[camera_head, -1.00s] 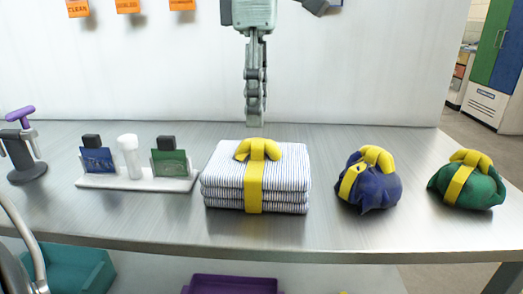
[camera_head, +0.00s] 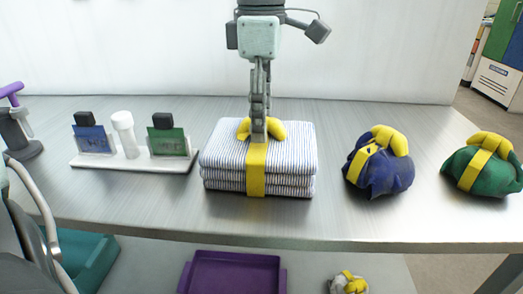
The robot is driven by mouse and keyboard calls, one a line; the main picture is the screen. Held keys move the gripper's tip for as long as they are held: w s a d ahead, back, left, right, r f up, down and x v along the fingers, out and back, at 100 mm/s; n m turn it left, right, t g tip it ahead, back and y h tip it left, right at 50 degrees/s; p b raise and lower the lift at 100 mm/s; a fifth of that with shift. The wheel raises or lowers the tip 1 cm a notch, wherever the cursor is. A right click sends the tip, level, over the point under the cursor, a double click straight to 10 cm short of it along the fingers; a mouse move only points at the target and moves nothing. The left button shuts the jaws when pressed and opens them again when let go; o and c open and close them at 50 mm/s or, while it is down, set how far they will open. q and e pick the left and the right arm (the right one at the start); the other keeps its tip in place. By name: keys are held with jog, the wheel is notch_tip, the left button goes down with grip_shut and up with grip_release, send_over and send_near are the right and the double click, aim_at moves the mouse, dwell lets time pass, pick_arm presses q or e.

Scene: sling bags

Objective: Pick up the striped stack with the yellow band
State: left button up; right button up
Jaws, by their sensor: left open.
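The striped stack (camera_head: 225,158) is a pile of folded blue-and-white striped cloth lying on the metal table. A yellow band (camera_head: 256,180) runs down its front and forms a thick yellow handle (camera_head: 277,131) on top. My left gripper (camera_head: 259,138) points down from above, its fingertips at the handle in the picture and hiding its middle. The fingers show nearly edge-on; they are open. I cannot tell whether they touch the handle. My right gripper is not in view.
A blue bundle (camera_head: 388,176) and a green bundle (camera_head: 480,175) with yellow bands sit to the right. A white rack (camera_head: 140,162) holding small containers is to the left. Below the table are a purple tray (camera_head: 232,257) and a teal bin (camera_head: 95,258).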

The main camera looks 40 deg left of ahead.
pick_arm(q)
jog(key=c, duration=0.3)
grip_shut()
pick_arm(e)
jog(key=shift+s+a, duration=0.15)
pick_arm(q)
jog(key=shift+r, duration=0.2)
